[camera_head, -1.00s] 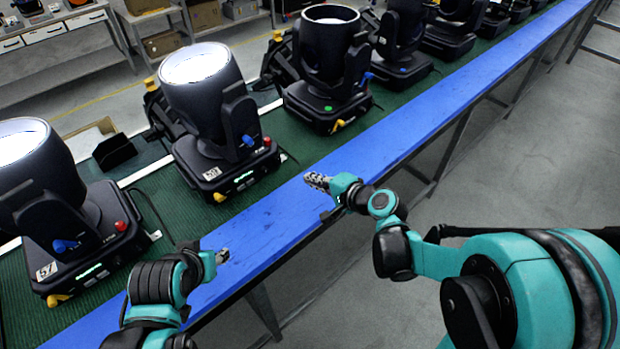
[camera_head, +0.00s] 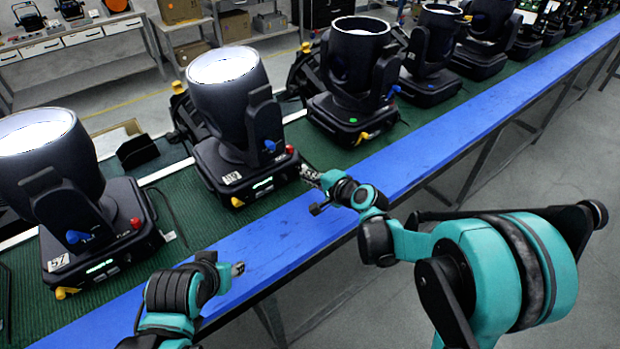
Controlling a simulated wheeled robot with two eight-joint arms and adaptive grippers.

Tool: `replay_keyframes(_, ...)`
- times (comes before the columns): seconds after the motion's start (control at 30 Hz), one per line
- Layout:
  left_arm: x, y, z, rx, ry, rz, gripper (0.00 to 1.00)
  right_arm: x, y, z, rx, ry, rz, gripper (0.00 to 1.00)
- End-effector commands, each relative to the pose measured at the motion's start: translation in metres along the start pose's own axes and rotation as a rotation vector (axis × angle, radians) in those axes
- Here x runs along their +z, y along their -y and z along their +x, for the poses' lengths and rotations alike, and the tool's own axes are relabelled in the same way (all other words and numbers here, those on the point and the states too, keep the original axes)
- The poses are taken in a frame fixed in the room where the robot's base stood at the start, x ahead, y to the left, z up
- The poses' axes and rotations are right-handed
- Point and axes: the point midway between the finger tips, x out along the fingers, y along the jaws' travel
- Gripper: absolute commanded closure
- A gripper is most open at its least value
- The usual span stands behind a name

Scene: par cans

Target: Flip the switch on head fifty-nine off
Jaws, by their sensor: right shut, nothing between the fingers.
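Several black moving heads stand in a row on a green mat. The nearest head (camera_head: 50,165) at left bears a tag (camera_head: 57,262) that reads 57; its lens is lit. The second head (camera_head: 225,105), also lit, has a white tag (camera_head: 232,178) too small to read surely, a glowing display (camera_head: 263,184) and a red knob (camera_head: 290,149). The third head (camera_head: 350,75) has a dark lens and no readable number. My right gripper (camera_head: 309,174) is shut and empty, just right of the second head's base; contact cannot be told. My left gripper (camera_head: 238,268) hovers over the blue strip, its jaws unclear.
A blue strip (camera_head: 420,160) runs along the bench's front edge. More heads (camera_head: 480,40) continue toward the back right. Yellow latches and blue knobs stick out from the bases. Grey floor (camera_head: 560,180) lies open at right; shelves (camera_head: 90,50) stand behind.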

Motion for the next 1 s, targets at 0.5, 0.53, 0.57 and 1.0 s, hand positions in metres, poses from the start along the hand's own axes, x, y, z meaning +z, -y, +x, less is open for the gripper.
replay_keyframes(0.5,0.003,0.000,0.004,0.000,0.000,0.000,0.60,0.000,0.001,0.009,0.000,0.000,0.000,1.00)
replay_keyframes(0.53,0.002,0.000,0.003,0.000,0.000,0.000,0.60,0.000,0.002,0.008,0.000,0.000,0.000,1.00)
replay_keyframes(0.57,0.002,0.000,0.002,0.000,0.000,0.000,0.60,0.000,0.003,0.007,0.000,0.000,0.000,1.00)
replay_keyframes(1.0,-0.003,0.000,-0.004,0.000,0.000,0.000,0.60,0.000,0.014,0.003,-0.001,0.000,0.001,1.00)
